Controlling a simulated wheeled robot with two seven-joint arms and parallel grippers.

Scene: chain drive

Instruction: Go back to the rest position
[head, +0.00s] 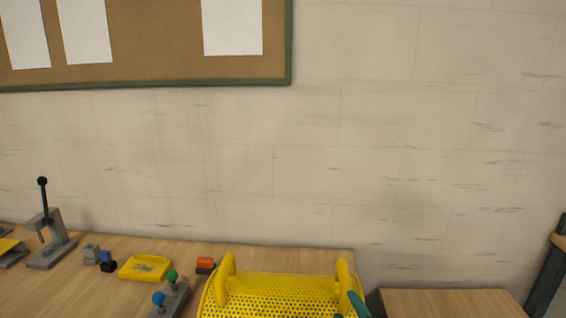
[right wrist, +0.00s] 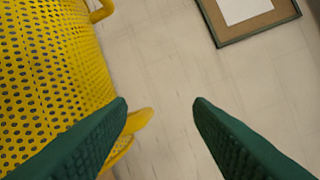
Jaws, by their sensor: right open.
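My right gripper (head: 348,309) shows at the bottom of the head view as green fingertips, by the right handle of a yellow perforated basket (head: 285,287). In the right wrist view the two green fingers (right wrist: 160,102) are wide apart, with nothing held between them. The basket's perforated wall (right wrist: 50,75) fills the left of that view, and a yellow handle part (right wrist: 138,120) shows partly behind the left finger. Whether a finger touches the basket I cannot tell. My left gripper is in neither view.
On the wooden table (head: 70,295) stand a grey lever press (head: 50,240), a yellow tray (head: 145,267), small grey and blue blocks, orange and black blocks (head: 205,265), and a grey holder with blue and green knobs (head: 172,290). Another wooden surface (head: 450,303) is at right. A pinboard hangs behind.

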